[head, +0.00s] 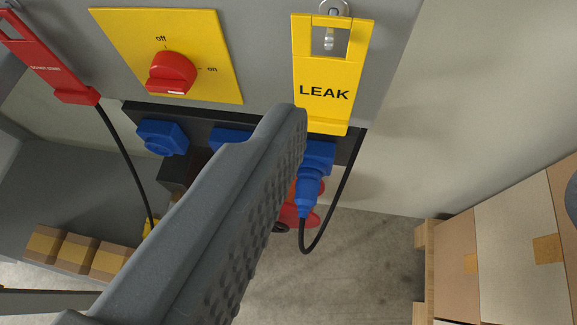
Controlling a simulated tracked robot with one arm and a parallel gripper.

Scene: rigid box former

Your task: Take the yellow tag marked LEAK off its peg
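The yellow tag marked LEAK (325,95) hangs upright on a metal peg (329,40), which passes through the window at its top, on the front of a grey cabinet. My gripper (432,160) is open. Its large dark grey finger crosses the middle of the head view, and its tip overlaps the tag's lower left edge. I cannot tell whether it touches. Only a sliver of the other finger shows at the right edge. Nothing shows held between the fingers.
A red tag (45,60) hangs further left. Blue sockets (162,137) and a blue plug (308,188) with a black cable sit below. Boxes (520,245) stand lower right.

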